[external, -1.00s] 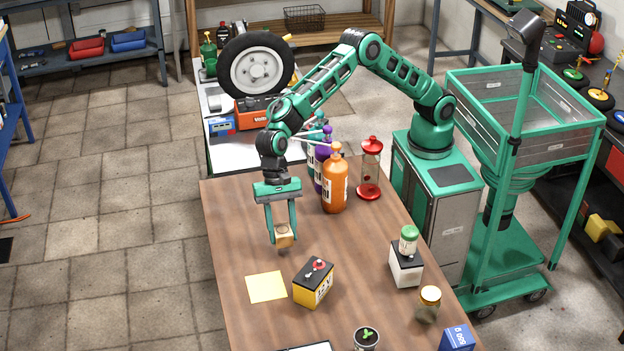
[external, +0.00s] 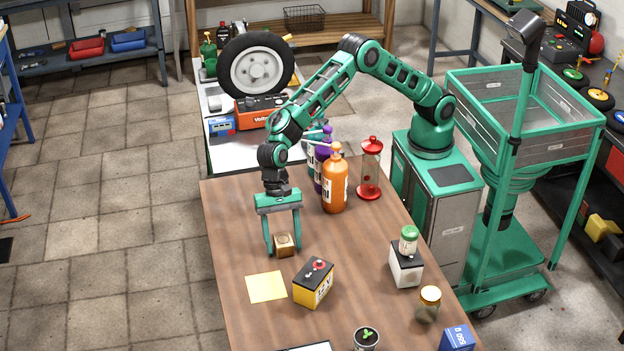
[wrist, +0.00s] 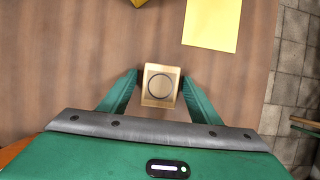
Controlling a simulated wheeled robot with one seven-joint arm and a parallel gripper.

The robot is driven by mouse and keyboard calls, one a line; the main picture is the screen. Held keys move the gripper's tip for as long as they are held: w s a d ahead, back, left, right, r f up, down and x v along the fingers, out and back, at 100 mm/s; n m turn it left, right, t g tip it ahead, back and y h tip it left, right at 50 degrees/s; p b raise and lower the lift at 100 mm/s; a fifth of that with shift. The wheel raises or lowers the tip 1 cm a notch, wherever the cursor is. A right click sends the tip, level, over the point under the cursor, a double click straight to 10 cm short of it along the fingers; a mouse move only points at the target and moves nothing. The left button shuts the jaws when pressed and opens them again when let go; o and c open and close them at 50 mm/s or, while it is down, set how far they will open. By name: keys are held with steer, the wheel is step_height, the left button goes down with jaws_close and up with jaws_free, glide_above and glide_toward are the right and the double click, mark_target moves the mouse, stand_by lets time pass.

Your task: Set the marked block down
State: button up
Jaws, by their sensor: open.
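The marked block (external: 284,244) is a small light-wood cube with a dark ring on its top face. It appears to rest on the wooden table (external: 235,220). In the wrist view the block (wrist: 160,85) sits between my fingertips, its ring facing the camera. My gripper (external: 284,246) is open around it, pointing down, with a finger on either side. In the wrist view my gripper (wrist: 160,88) shows a finger at each side of the block; the left finger looks very near it, and contact is hard to tell.
A yellow paper square (external: 267,287) lies nearby, in front of the block. A yellow-and-black battery (external: 313,283) stands to its right. An orange bottle (external: 335,185) and a red-lidded jar (external: 369,170) stand behind. The table's left edge is close, with bare wood between.

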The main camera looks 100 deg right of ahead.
steer(key=v, duration=1.2)
steer(key=shift+r, duration=0.2)
